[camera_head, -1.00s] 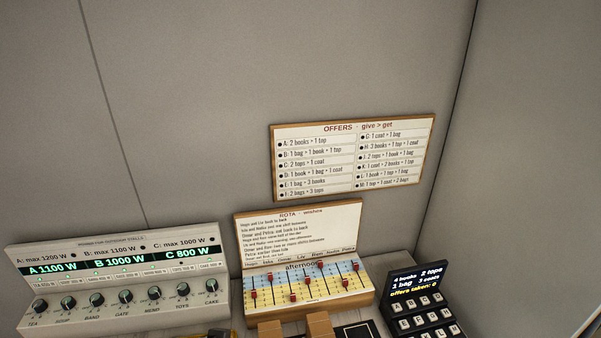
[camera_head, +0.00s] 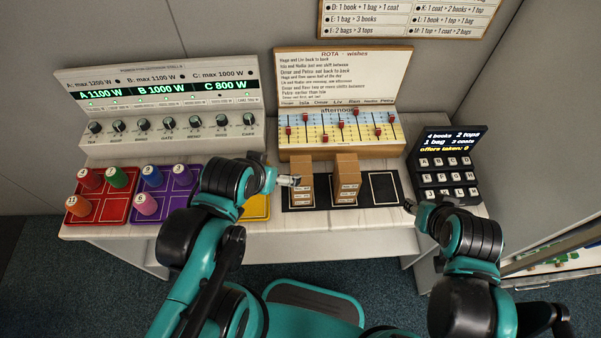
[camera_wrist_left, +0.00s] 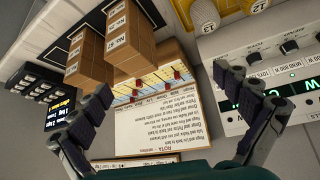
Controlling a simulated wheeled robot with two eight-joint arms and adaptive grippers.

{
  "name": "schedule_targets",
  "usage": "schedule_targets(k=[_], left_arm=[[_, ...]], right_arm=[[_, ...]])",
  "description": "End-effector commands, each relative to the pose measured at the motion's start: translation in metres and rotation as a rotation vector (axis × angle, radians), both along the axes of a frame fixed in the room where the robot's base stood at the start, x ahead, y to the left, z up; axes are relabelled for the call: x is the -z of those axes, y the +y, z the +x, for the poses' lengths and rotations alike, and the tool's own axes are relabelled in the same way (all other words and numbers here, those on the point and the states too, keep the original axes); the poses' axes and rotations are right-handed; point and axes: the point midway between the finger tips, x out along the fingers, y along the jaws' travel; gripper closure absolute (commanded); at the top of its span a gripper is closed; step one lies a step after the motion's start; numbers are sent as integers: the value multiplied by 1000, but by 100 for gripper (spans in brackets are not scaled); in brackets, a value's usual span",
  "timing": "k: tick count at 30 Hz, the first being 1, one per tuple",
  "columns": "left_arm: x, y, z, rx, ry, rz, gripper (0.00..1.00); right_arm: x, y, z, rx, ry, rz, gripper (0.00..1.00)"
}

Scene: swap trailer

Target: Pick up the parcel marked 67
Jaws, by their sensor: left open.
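Two stacks of brown cardboard parcels with white labels stand on a dark mat (camera_head: 322,205) in the head view: a left stack (camera_head: 301,192) and a right stack (camera_head: 346,188). Both also show in the left wrist view, the left one (camera_wrist_left: 130,40) and the right one (camera_wrist_left: 88,62).
A rota board with sliders (camera_head: 340,130) stands behind the stacks. A dial panel (camera_head: 160,108) is behind left, a keypad (camera_head: 447,165) to the right. Red (camera_head: 97,205) and purple (camera_head: 150,212) trays hold coloured cylinders. An outlined mat space (camera_head: 384,188) right of the stacks is empty.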

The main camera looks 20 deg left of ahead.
Motion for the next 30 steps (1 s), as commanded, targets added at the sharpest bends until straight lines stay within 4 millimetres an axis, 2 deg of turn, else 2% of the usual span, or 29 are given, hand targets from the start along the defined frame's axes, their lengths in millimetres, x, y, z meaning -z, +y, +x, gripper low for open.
schedule_targets(k=[7, 11, 15, 19, 24, 30], left_arm=[[-2, -1, 2, 17, 10, 9, 0], [-10, -6, 12, 121, 69, 69, 0], [-18, -16, 32, 353, 191, 181, 0], [-17, -28, 52, 608, 313, 274, 0], [-4, -44, 73, 929, 443, 352, 0], [11, -55, 85, 1163, 522, 384, 0]], right_arm=[[-2, 0, 0, 0, 0, 0, 60], [-11, 0, 0, 0, 0, 0, 60], [-27, 0, 0, 0, 0, 0, 60], [-42, 0, 0, 0, 0, 0, 60], [-57, 0, 0, 0, 0, 0, 60], [-66, 0, 0, 0, 0, 0, 60]])
